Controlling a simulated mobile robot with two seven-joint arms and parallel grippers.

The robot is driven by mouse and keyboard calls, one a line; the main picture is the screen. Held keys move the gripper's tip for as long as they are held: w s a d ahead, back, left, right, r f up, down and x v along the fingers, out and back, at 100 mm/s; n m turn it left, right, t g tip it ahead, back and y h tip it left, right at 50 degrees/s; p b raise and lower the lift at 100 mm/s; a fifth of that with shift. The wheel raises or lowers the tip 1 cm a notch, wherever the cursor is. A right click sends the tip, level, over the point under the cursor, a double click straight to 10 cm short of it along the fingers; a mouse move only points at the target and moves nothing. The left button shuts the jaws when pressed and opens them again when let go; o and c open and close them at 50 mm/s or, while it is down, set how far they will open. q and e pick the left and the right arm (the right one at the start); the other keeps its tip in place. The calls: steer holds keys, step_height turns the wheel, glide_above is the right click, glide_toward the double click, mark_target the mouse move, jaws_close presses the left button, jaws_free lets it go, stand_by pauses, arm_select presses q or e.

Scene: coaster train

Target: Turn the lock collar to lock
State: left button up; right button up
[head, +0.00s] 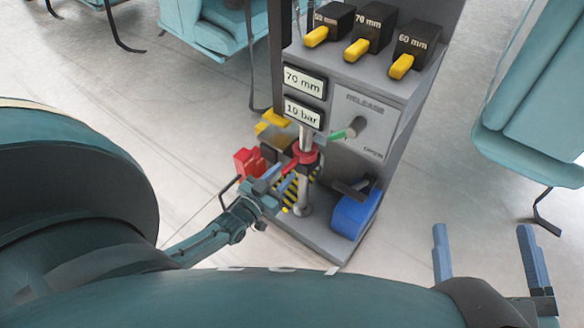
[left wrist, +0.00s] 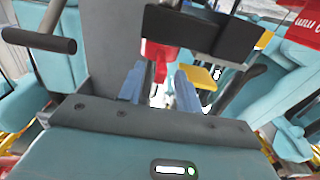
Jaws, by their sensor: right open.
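The lock collar (head: 305,153) is a red ring around an upright silver rod in the head view, with a red handle sticking out toward the lower left. My left gripper (head: 277,184) is at that handle, just below and left of the ring. In the left wrist view a red part (left wrist: 158,52) shows ahead of and between the two blue fingers of my left gripper (left wrist: 160,80). The fingers are apart, with a gap around its narrow lower end. My right gripper (head: 487,250) is open and empty at the lower right, far from the collar.
The collar is on a grey machine (head: 335,240) with a 70 mm display (head: 304,82), a 10 bar display (head: 302,113) and a green-handled release knob (head: 354,128). Teal seats stand around; open floor lies right.

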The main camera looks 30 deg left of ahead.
mark_target(298, 158)
arm_select(q)
steer(key=shift+w+d+b, duration=0.15)
steer(key=shift+w+b, duration=0.5)
steer(key=shift+w, duration=1.7)
arm_select(e)
steer(key=shift+w+d+r+n+t+y, duration=0.1)
steer(key=shift+w+r+n+t+y, duration=0.25)
steer(key=shift+r, duration=0.3)
steer(key=shift+w+d+r+n+t+y, duration=0.1)
steer(key=shift+w+r+n+t+y, duration=0.15)
steer(key=shift+r+n+y, duration=0.3)
arm_select(q)
jaws_close()
